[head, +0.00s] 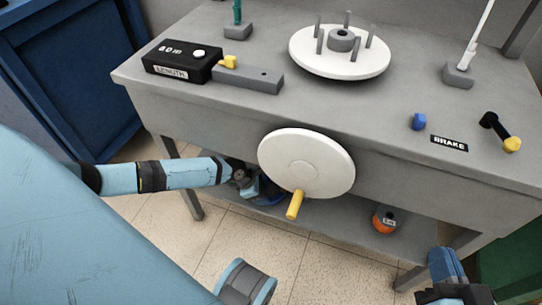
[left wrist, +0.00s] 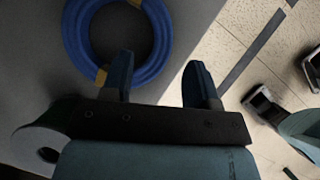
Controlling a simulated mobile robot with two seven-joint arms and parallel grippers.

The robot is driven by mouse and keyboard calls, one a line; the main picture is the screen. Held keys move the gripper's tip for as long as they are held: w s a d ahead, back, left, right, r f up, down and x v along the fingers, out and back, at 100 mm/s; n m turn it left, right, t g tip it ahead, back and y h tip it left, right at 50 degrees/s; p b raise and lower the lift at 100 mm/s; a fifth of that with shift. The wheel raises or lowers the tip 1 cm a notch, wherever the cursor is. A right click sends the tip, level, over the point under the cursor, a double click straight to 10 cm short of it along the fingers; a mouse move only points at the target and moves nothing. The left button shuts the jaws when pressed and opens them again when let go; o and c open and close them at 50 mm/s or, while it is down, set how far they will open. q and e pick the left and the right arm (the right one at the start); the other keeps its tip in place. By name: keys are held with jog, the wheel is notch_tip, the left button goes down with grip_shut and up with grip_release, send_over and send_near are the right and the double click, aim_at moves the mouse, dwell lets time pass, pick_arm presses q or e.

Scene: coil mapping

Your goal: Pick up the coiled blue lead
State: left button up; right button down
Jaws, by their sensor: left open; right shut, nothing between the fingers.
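The coiled blue lead (left wrist: 75,40) lies flat as a ring on a grey surface in the left wrist view, with yellowish bands on it. My left gripper (left wrist: 163,78) is open. One finger overlaps the coil's lower part in that view, its tip over the ring's hole; the other finger is outside the ring, over the surface's edge. The coil's lower right side shows between the fingers; their height above it is unclear. In the head view my left gripper (head: 250,183) reaches under the bench, partly hidden by a white disc. My right gripper (head: 455,288) is shut and empty at lower right.
The white disc (head: 322,165) with a yellow handle (head: 295,204) stands at the bench front (head: 230,140). An orange-and-dark item (head: 384,220) sits on the lower shelf. On top are a pegged white turntable (head: 340,65), a black box (head: 180,62) and a black-and-yellow lever (head: 500,132).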

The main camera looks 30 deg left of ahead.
aim_at(270, 199)
pick_arm(q)
jog(key=b+x, duration=0.1)
jog(key=x, duration=0.2)
jog(key=shift+d+b, duration=0.1)
jog(key=shift+b, duration=0.25)
jog(key=shift+w+d+f, duration=0.1)
jog(key=shift+d+f, duration=0.15)
jog(key=shift+f, duration=0.2)
jog(key=shift+r, duration=0.1)
pick_arm(e)
jog(key=shift+w+d+f+n, duration=0.1)
jog(key=shift+w+f+n, duration=0.2)
jog(key=shift+f, duration=0.2)
jog(key=shift+w+d+f+n, duration=0.15)
jog(key=shift+f+n, duration=0.15)
jog(key=shift+f, duration=0.15)
pick_arm(q)
grip_shut()
pick_arm(e)
jog(key=shift+r, duration=0.1)
